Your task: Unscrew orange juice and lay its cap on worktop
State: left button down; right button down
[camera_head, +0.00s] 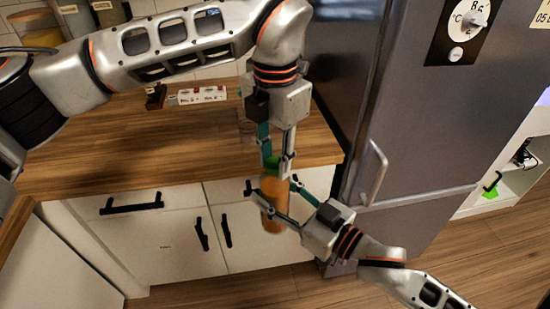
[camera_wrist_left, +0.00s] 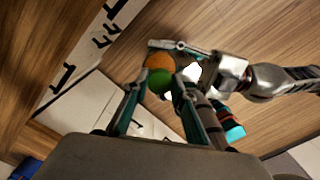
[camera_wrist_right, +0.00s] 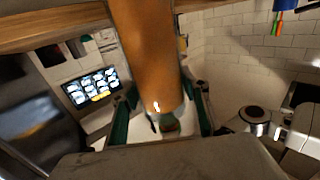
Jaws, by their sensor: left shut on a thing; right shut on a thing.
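The orange juice bottle (camera_head: 273,205) hangs roughly upright in front of the cabinet doors, beyond the worktop's front edge. It also shows in the right wrist view (camera_wrist_right: 145,45) and in the left wrist view (camera_wrist_left: 158,61). My right gripper (camera_head: 272,190) comes from the right and is shut around the bottle's body. The green cap (camera_head: 271,163) is at the bottle's top; it shows in the left wrist view (camera_wrist_left: 160,82). My left gripper (camera_head: 277,160) points down from above and is shut on the cap. I cannot tell whether cap and bottle are apart.
The wooden worktop (camera_head: 130,145) has clear room at its left and middle. A white strip with red marks (camera_head: 202,95) lies near its back. A grey fridge (camera_head: 420,120) stands to the right. White cabinets with black handles (camera_head: 160,250) are below the worktop.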

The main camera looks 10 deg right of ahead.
pick_arm(q)
jog(key=shift+r, duration=0.15)
dwell(0.4)
jog(key=shift+r, duration=0.95)
jog(key=shift+r, duration=2)
